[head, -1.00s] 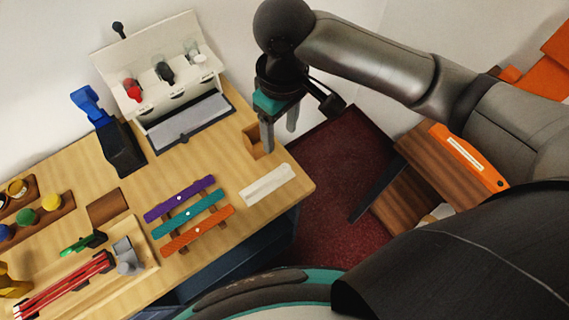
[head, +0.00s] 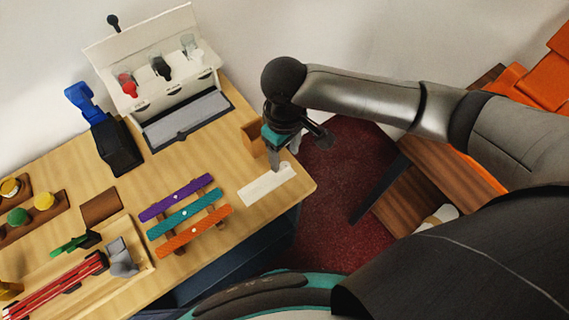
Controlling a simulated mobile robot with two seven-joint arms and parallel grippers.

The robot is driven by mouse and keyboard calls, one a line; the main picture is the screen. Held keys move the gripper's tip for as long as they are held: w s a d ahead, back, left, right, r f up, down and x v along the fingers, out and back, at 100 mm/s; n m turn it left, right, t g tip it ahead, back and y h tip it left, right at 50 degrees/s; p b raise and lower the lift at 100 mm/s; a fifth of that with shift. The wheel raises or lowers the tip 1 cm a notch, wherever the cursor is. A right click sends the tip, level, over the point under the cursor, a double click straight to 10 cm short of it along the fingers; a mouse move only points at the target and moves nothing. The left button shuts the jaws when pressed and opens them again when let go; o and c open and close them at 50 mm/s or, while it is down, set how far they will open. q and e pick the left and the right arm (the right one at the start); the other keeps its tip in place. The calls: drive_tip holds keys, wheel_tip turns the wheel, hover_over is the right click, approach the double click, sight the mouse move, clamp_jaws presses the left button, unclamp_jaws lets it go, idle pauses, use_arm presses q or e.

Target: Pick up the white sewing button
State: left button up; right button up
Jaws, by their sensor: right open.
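Small white dots show on the purple strip (head: 172,199), the teal strip (head: 172,221) and the orange strip (head: 180,238); they are too small to tell whether one is the white sewing button. A pale white strip (head: 258,190) lies near the counter's right edge. I cannot make out a separate button on it. My right gripper (head: 281,165) is open and points down at the far right end of the pale strip. Its fingers hide that end, and I cannot tell whether they touch it. My left gripper is not in view.
A small open wooden box (head: 251,139) stands just behind my right gripper. A white case (head: 160,65) with small bottles and a blue and black device (head: 113,146) stand farther back. A wooden tray (head: 146,262) with red sticks is at front left. The counter's edge is close on the right.

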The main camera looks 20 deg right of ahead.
sight(285, 165)
drive_tip(key=shift+w+f, duration=0.15)
drive_tip(key=shift+f, duration=1.45)
drive_tip(key=shift+f, duration=0.1)
clamp_jaws()
idle(0.4)
